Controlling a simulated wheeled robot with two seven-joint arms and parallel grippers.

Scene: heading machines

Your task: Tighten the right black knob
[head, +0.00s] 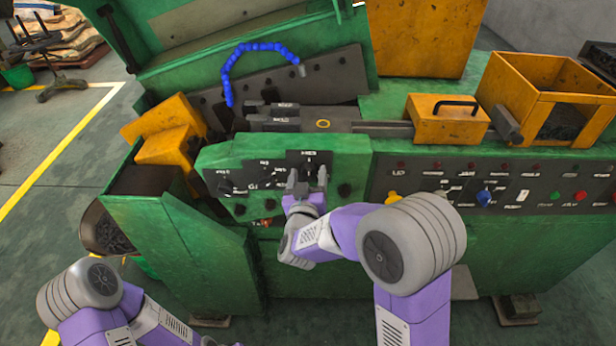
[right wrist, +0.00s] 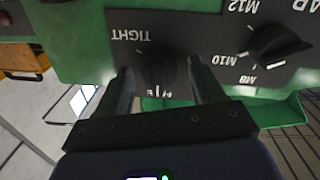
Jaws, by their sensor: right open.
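The right black knob (right wrist: 160,68) shows in the right wrist view on a dark plate marked "TIGHT", which reads upside down there. In the head view its dark plate (head: 318,158) is on the green control panel, and the knob is hard to make out behind the fingers. My right gripper (head: 307,179) is open in front of this plate. In the right wrist view its two fingers (right wrist: 160,78) stand on either side of the knob, with gaps; I cannot tell whether they touch it. My left gripper is out of view.
Another black knob (right wrist: 280,45) with M8, M10 and M12 marks is beside it in the right wrist view. A button panel (head: 500,185) lies to the right. An orange box (head: 445,120) and an open orange bin (head: 545,85) stand on the machine top.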

